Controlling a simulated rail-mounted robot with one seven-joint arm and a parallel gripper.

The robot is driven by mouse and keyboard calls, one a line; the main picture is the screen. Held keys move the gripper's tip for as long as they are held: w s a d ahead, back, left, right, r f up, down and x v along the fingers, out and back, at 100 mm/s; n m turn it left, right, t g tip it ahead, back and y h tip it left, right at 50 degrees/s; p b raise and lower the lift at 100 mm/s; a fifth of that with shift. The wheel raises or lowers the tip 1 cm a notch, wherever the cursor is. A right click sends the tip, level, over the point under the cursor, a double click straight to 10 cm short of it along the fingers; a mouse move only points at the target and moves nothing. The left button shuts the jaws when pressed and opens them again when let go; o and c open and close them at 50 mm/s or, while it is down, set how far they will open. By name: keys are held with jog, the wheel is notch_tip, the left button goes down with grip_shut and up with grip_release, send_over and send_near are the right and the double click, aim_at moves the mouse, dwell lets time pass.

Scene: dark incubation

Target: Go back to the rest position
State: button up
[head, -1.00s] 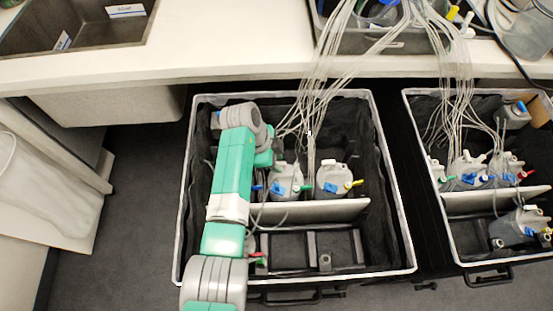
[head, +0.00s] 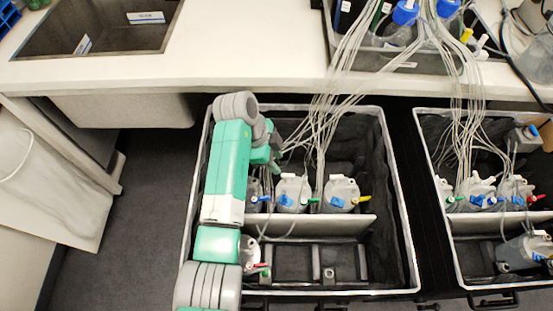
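My arm, green and grey, reaches up over the left side of the left black-lined box (head: 404,215) in the head view. Another bottle (head: 249,253) shows beside my arm in the front compartment.
A second box (head: 446,243) with several tubed bottles stands at the right. Bundles of thin tubes (head: 335,95) run from the boxes up to a tray on the white bench (head: 245,60). A sink (head: 100,30) is at the upper left. Dark floor (head: 130,200) is clear left of the boxes.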

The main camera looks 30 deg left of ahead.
dwell(0.3)
jog(key=w+d+r+n+t+y, duration=0.1)
jog(key=w+d+r+n+t, duration=0.2)
jog(key=r, duration=0.6)
jog(key=w+d+r+n+t+y, duration=0.1)
jog(key=w+d+r+t, duration=0.25)
jog(key=r, duration=0.45)
jog(key=w+d+r+n+t+y, duration=0.2)
jog(key=d+r+t, duration=0.3)
jog(key=r, duration=0.4)
jog(key=s+d+r+n+t+p, duration=0.1)
jog(key=s+d+r+n+t, duration=0.25)
jog(key=s+r, duration=0.55)
jog(key=s+d+r+n+t+p, duration=0.2)
jog(key=s+r+t, duration=0.35)
jog(key=r, duration=0.75)
jog(key=s+d+r+n+t+p, duration=0.1)
jog(key=s+d+r+n+t, duration=0.15)
jog(key=s+r, duration=0.65)
notch_tip(320, 180, up, 19)
jog(key=w+p, duration=0.2)
jog(key=p, duration=1.5)
jog(key=shift+d, duration=0.3)
jog(key=shift+f, duration=0.1)
